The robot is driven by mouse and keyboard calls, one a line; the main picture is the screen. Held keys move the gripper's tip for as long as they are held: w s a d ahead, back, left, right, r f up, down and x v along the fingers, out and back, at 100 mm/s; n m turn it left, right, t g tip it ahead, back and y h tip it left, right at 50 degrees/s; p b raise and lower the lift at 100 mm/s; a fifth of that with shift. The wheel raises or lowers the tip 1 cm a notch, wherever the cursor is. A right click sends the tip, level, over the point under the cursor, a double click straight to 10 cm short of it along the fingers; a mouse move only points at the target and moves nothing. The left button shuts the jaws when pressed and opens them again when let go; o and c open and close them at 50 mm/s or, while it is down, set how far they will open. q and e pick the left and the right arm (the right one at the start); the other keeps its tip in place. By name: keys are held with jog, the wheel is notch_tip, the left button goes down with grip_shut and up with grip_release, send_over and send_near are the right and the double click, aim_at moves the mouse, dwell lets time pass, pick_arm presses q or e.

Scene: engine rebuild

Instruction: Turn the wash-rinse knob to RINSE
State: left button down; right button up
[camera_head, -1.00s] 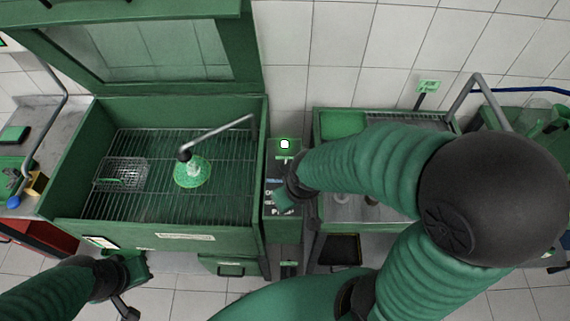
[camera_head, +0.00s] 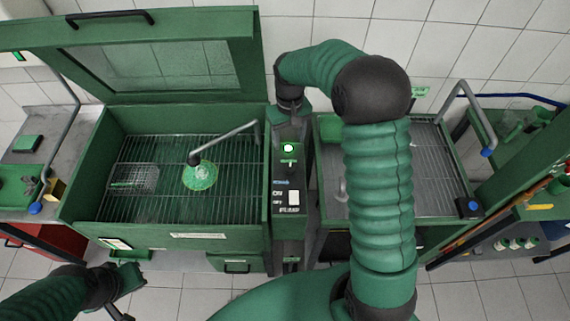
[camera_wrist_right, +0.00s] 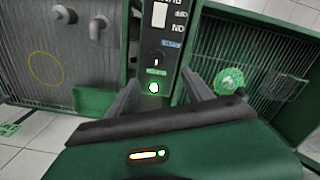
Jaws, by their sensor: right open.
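The control panel (camera_head: 283,225) is a narrow green column between the wash tub and a second metal tray. A small dark knob (camera_wrist_right: 157,60) with a white pointer mark shows in the right wrist view, between a blue label (camera_wrist_right: 171,44) and a green label (camera_wrist_right: 156,72). The pointer runs roughly along the panel's length; the label words are too small to read. A lit green lamp (camera_head: 288,148) sits at the panel's far end. My right gripper (camera_wrist_right: 160,85) is open and empty above the lamp end, apart from the knob. My left gripper (camera_head: 130,280) is at lower left; its jaws are unclear.
The wash tub (camera_head: 85,190) stands open on the left with a grid, basket and spray arm. The tray (camera_head: 430,185) with a grid is on the right, partly hidden by my right arm. A white rocker switch (camera_wrist_right: 160,14) is farther along the panel.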

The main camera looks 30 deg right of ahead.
jog(key=p, duration=0.2)
send_over(290, 167)
jog(key=d, duration=0.1)
notch_tip(290, 167, down, 9)
jog(key=shift+s+f, duration=0.15)
jog(key=f, duration=0.2)
jog(key=a+f+p, duration=0.1)
jog(key=f, duration=0.2)
jog(key=shift+a+f, duration=0.3)
jog(key=shift+f, duration=0.25)
jog(key=shift+d+f, duration=0.1)
jog(key=shift+d, duration=0.2)
jog(key=shift+c, duration=0.4)
jog(key=shift+d, duration=0.25)
jog(key=c, duration=0.5)
jog(key=shift+c, duration=1.2)
pick_arm(q)
jog(key=r, duration=0.1)
jog(key=d+r, duration=0.1)
jog(key=r, duration=0.1)
jog(key=shift+w+r, duration=0.2)
jog(key=shift+r, duration=0.05)
pick_arm(e)
jog(key=shift+a, duration=0.3)
grip_shut()
